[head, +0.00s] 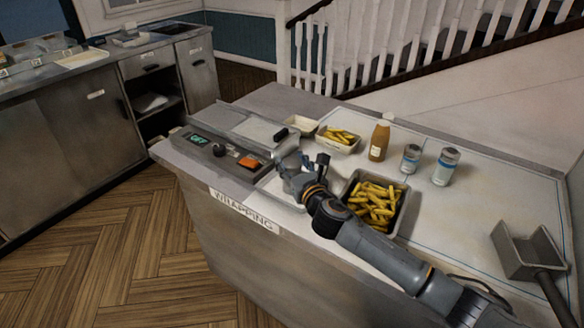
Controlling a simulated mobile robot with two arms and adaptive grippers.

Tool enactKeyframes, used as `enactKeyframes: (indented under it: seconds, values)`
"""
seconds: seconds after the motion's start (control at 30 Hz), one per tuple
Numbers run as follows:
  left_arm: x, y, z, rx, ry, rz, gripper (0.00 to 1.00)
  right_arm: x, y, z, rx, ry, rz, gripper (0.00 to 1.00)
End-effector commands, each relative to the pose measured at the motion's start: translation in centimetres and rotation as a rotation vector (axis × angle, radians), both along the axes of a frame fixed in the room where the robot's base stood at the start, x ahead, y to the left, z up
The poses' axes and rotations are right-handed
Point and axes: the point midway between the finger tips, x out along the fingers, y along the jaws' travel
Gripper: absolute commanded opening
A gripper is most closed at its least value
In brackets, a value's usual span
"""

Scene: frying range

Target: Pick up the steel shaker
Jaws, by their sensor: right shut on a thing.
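My right gripper (290,164) reaches over the wrapping counter from the lower right. It is shut on a pale grey, metallic thing (286,144) that looks like the steel shaker, tilted at the fingertips. The gripper's fingers and wrist hide part of it, and I cannot tell whether it touches the counter. Two grey shakers with blue bands, one on the left (411,158) and one on the right (445,166), stand upright to the right of the gripper. My left gripper is not in view.
A tray of chips (402,207) sits beside my right arm. A control panel (222,149) lies left, a scoop (529,252) right. The right-hand worktop is mostly clear.

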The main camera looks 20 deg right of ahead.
Motion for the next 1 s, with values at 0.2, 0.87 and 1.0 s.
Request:
enactKeyframes:
  seconds: [0.2,0.87,1.0]
  values:
    - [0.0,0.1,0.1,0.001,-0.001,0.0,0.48,0.1,0.0,2.2,-0.002,-0.007,0.002,0.18]
    - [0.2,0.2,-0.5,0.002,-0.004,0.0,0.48,-11.1,-2.5,11.8,-0.003,-0.004,0.002,0.18]
    - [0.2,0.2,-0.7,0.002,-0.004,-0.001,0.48,-12.7,-2.8,12.5,-0.002,-0.002,0.001,0.18]
